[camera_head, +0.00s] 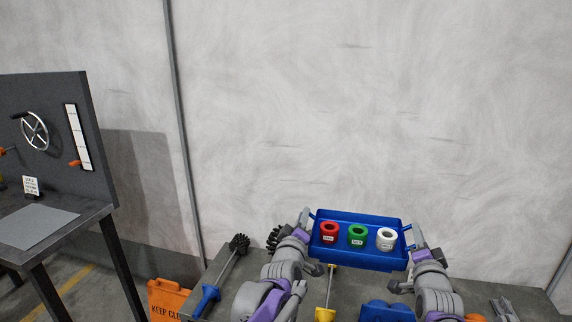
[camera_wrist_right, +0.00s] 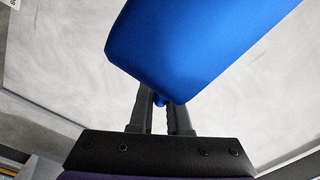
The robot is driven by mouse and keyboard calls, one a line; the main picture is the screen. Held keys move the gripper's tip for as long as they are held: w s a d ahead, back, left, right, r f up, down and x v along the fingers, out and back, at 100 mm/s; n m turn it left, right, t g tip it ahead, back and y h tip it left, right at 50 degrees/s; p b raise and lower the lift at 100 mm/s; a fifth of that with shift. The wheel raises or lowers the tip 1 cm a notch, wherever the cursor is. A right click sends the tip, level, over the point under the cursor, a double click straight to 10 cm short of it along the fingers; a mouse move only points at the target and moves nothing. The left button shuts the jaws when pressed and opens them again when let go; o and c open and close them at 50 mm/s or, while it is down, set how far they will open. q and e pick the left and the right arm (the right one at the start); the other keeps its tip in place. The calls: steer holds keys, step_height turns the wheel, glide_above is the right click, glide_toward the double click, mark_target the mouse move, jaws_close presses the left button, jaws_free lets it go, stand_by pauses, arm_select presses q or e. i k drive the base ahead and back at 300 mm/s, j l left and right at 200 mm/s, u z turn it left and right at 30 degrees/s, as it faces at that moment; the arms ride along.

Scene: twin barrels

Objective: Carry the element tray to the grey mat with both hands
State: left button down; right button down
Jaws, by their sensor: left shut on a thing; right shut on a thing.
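The blue element tray (camera_head: 340,255) is held up above the grey workbench, in the lower right of the head view. A red ring element (camera_head: 329,232), a green one (camera_head: 358,235) and a white one (camera_head: 386,239) stand in it in a row. My left gripper (camera_head: 308,218) is shut on the tray's left handle. My right gripper (camera_head: 411,236) is shut at the tray's right end; in the right wrist view its fingers (camera_wrist_right: 160,108) close on a small blue part under the tray (camera_wrist_right: 190,45). The grey mat (camera_head: 38,226) lies on the dark table at the far left.
The dark table (camera_head: 98,211) has an upright panel with a handwheel (camera_head: 34,131). An orange sign (camera_head: 168,299) stands between table and workbench (camera_head: 350,285). Brushes (camera_head: 238,245), a yellow-handled tool (camera_head: 326,313) and a blue object (camera_head: 386,311) are on the workbench.

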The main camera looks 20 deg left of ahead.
mark_target(31, 223)
steer(key=k+j, duration=0.1)
steer(key=j, duration=1.7)
steer(key=k+j, duration=0.15)
steer(key=j, duration=1.7)
steer(key=k, duration=0.05)
